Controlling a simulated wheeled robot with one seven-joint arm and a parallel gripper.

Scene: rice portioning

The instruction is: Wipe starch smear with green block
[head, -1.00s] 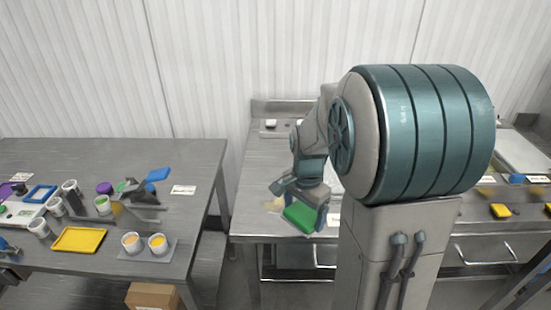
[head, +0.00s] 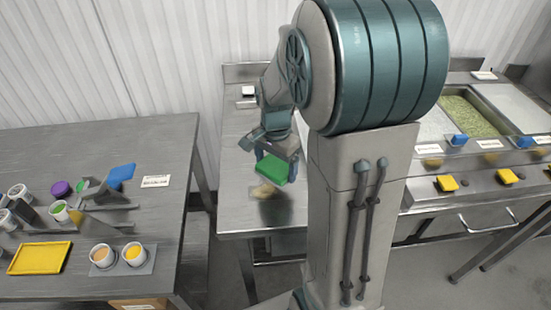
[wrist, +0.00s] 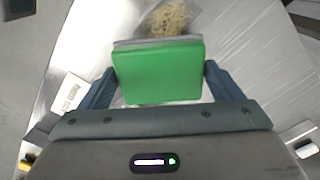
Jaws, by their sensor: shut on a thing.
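The green block (head: 271,169) is held between the fingers of my gripper (head: 277,160), over the front part of the middle steel table. The wrist view shows the block (wrist: 158,75) flat between the two blue-grey fingers, with a greyish layer along its far edge. The tan starch smear (head: 265,191) lies on the table just below and in front of the block in the head view. In the wrist view the smear (wrist: 170,18) shows just beyond the block's far edge. Whether the block touches the table is hard to tell.
The left table (head: 160,207) holds a yellow tray (head: 40,258), two cups on a grey mat (head: 148,265) and several other containers. A counter at right has a bin of green grains (head: 465,115) and yellow blocks (head: 447,183). A gap separates the left and middle tables.

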